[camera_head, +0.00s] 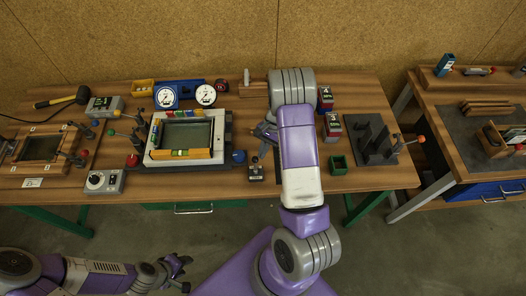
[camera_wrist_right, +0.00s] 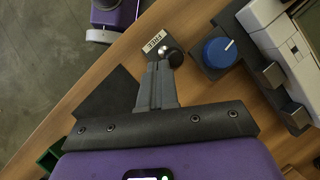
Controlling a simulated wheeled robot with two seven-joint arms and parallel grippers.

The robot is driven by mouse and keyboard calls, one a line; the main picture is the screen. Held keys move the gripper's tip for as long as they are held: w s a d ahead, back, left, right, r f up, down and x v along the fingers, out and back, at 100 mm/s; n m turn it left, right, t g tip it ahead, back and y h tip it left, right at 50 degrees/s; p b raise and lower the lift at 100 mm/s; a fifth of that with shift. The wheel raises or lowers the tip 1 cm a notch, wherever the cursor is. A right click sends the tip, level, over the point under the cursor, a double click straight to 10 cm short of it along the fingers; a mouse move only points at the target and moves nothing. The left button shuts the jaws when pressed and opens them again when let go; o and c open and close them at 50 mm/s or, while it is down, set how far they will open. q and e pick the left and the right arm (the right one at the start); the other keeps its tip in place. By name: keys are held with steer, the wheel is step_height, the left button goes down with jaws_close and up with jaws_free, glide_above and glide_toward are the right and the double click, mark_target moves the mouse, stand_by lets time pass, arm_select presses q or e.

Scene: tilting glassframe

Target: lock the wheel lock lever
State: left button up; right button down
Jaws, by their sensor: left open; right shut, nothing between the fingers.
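In the head view this gripper (camera_head: 263,150) is partly hidden by my arm. My left gripper (camera_head: 181,272) is open and empty, below the table's front edge.
The glass frame fixture (camera_head: 183,155), with a spirit level on its front, stands left of the wheel. A green box (camera_head: 338,165) and a dark stand (camera_head: 370,140) are to the right. Gauges (camera_head: 205,95) stand behind.

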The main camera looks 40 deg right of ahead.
stand_by(0.3)
arm_select(q)
steer(key=shift+s+d+f, duration=0.1)
steer(key=shift+s+d, duration=0.05)
steer(key=shift+s, duration=0.3)
arm_select(e)
steer(key=s+d+r, duration=0.2)
steer(key=d+r, duration=0.4)
steer(key=r, duration=0.4)
steer(key=shift+d, duration=0.15)
steer(key=shift+s, duration=0.1)
